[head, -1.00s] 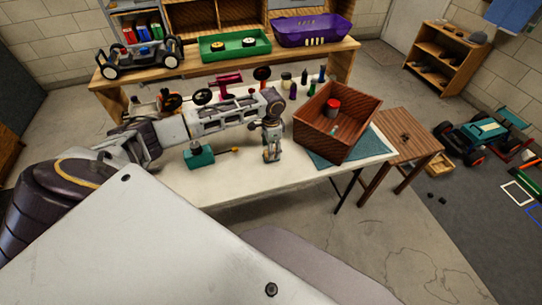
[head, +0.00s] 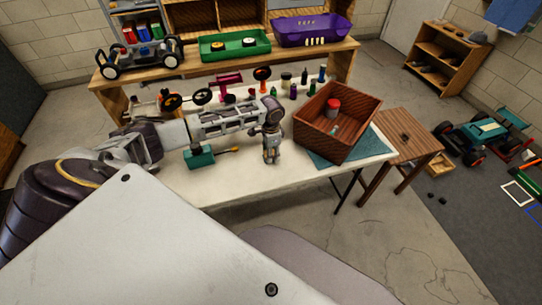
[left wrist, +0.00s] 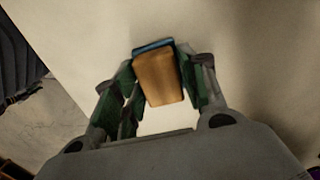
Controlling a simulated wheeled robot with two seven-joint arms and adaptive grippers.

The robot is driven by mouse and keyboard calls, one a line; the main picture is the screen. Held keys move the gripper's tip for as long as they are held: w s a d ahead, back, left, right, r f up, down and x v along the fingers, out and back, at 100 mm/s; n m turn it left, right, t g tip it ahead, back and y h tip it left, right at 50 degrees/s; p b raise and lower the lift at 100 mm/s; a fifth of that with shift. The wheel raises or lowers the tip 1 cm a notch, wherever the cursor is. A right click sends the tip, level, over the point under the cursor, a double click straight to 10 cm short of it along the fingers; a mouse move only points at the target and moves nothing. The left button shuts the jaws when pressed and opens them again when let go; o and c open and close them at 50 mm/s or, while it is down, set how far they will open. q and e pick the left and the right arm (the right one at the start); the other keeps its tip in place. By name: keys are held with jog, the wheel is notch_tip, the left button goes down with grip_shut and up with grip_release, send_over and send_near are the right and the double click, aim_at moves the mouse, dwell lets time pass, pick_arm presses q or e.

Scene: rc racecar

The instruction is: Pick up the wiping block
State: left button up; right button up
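The wiping block (left wrist: 158,78) is tan-orange with a blue layer along its far edge. In the left wrist view it sits between the two green-padded fingers of my left gripper (left wrist: 160,85). Both pads appear to touch its sides, so the gripper looks shut on it. In the head view my left gripper (head: 271,152) points down at the white tabletop (head: 245,185), near its front edge. The block cannot be made out there, and I cannot tell whether it touches the table. My right gripper is not in view.
A teal tool with a yellow tip (head: 200,157) lies left of the gripper. A brown wooden box (head: 350,137) holding a red-lidded jar stands right, on a teal mat (head: 375,147). Small bottles (head: 303,80) and car parts line the back. The front tabletop is fairly clear.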

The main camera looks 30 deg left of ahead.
pick_arm(q)
jog(key=c, duration=0.5)
jog(key=shift+r, duration=0.1)
jog(key=shift+r, duration=4.9)
